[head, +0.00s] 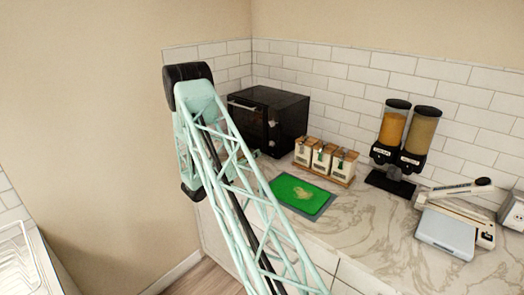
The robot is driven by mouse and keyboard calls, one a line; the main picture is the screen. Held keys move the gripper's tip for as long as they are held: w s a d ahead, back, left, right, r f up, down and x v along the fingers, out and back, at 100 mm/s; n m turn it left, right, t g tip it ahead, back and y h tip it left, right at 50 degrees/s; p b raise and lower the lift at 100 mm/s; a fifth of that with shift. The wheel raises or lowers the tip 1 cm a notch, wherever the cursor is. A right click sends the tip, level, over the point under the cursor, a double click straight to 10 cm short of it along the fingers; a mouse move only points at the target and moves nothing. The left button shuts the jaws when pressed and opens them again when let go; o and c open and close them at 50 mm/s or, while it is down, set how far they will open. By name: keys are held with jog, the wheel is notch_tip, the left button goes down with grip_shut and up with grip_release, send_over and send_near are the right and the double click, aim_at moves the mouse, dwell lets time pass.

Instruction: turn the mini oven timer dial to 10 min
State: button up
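The black mini oven (285,115) stands on the counter in the corner, against the tiled wall. My pale green lattice arm reaches up from the bottom in front of the counter. My gripper cannot be made out; it seems hidden behind the arm.
Right of the oven stand several small canisters on a wooden rack (325,161). A green cutting board (300,194) lies in front. Further right are a two-tube dispenser (404,140) and a white flat device (450,230). Bare marble counter (375,225) lies between them.

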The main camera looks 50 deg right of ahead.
aim_at(271, 144)
jog(key=shift+a+n+p, duration=0.3)
jog(key=shift+a+n, duration=0.1)
jog(key=shift+n, duration=0.8)
jog(key=shift+d, duration=0.1)
jog(key=d, duration=1.3)
jog(key=shift+s+d, duration=0.3)
jog(key=shift+s, duration=0.1)
jog(key=c, duration=0.9)
